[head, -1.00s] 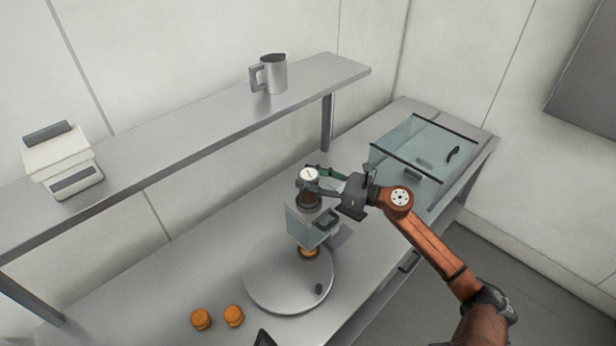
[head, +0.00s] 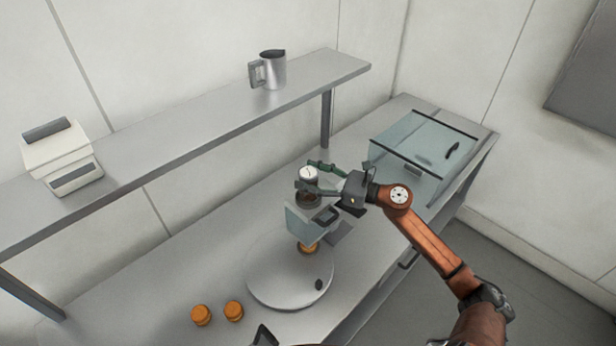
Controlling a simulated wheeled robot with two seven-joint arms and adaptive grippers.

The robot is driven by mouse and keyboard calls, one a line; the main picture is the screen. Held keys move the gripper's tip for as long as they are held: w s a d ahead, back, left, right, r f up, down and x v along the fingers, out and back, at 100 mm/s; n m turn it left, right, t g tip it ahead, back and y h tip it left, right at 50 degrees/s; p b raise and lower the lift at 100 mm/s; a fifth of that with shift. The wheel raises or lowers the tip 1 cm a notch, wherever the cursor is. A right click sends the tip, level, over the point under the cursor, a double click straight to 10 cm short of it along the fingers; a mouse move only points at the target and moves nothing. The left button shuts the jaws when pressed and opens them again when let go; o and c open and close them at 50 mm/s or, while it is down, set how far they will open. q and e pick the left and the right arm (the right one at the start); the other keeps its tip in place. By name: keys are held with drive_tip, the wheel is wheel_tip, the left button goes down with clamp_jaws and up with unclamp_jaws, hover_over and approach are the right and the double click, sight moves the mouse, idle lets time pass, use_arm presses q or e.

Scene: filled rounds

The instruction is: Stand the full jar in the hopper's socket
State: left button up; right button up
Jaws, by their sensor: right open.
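The jar (head: 309,174) has a pale round top and a brown body. It stands upright over the dark ring-shaped socket (head: 306,202) on top of the hopper machine (head: 303,223). The fingers partly hide the jar's lower part, so I cannot tell how deep it sits. My right gripper (head: 314,177) is open, with one finger on the near side of the jar and the green-tinted finger on the far side.
A round grey turntable (head: 285,285) lies in front of the machine, with an orange round (head: 307,248) under its outlet. Two orange rounds (head: 201,315) (head: 233,311) stand at left. A glass case (head: 425,145) is at right. The shelf (head: 200,125) above holds a metal jug (head: 272,70).

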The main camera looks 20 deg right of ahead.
drive_tip(key=shift+s+d+r, duration=0.1)
drive_tip(key=shift+r, duration=0.05)
drive_tip(key=b+v, duration=0.4)
drive_tip(key=v, duration=0.7)
drive_tip(key=shift+s+d+b, duration=0.25)
drive_tip(key=shift+s+b, duration=0.05)
